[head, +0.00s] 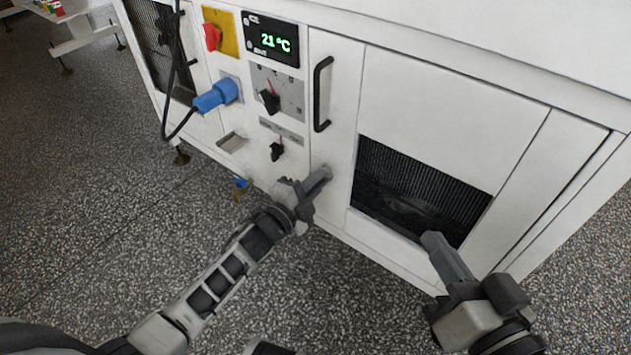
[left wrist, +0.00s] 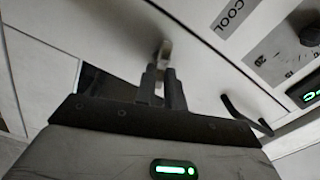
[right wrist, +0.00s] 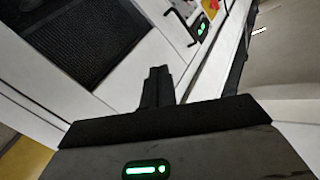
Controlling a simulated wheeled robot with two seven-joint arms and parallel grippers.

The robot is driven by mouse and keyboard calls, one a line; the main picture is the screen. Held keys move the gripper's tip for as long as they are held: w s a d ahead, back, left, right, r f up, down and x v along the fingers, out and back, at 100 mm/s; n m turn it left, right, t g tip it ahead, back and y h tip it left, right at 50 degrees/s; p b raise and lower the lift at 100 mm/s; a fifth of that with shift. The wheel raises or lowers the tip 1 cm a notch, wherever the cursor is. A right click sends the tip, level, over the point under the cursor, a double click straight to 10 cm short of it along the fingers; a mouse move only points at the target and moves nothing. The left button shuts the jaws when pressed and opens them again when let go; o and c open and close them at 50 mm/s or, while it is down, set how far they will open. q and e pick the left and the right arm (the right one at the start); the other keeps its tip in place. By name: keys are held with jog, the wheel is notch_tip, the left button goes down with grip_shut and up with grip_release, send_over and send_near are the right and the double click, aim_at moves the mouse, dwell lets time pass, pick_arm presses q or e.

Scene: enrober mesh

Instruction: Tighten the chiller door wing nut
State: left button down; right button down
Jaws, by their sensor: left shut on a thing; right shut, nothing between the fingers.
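The wing nut (left wrist: 164,52) shows in the left wrist view as a small, pale metallic piece at my left fingertips. My left gripper (left wrist: 163,78) is shut on it, against the lower part of the white chiller door (head: 440,110). In the head view my left gripper (head: 320,177) covers the wing nut, so its angle cannot be told there. My right gripper (head: 434,243) is shut and empty in front of the lower edge of the door's dark grille. In the right wrist view its fingers (right wrist: 158,75) are together.
A black door handle (head: 321,94) stands out above my left gripper. Left of it are a temperature display (head: 272,42) reading 21 °C, dark knobs (head: 270,101), a red switch (head: 212,37) and a blue plug (head: 216,95) with a hanging cable. Speckled floor (head: 90,180) is open at left.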

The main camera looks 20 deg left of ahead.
pick_arm(q)
jog(key=m, duration=0.3)
jog(key=shift+f+m+b, duration=0.15)
jog(key=shift+m+b, duration=0.15)
jog(key=shift+b, duration=0.05)
pick_arm(e)
jog(key=shift+r+t, duration=0.3)
jog(key=shift+w+r, duration=0.2)
jog(key=shift+r, duration=0.15)
pick_arm(q)
jog(key=c, duration=1.5)
grip_release()
pick_arm(e)
jog(key=shift+f, duration=0.1)
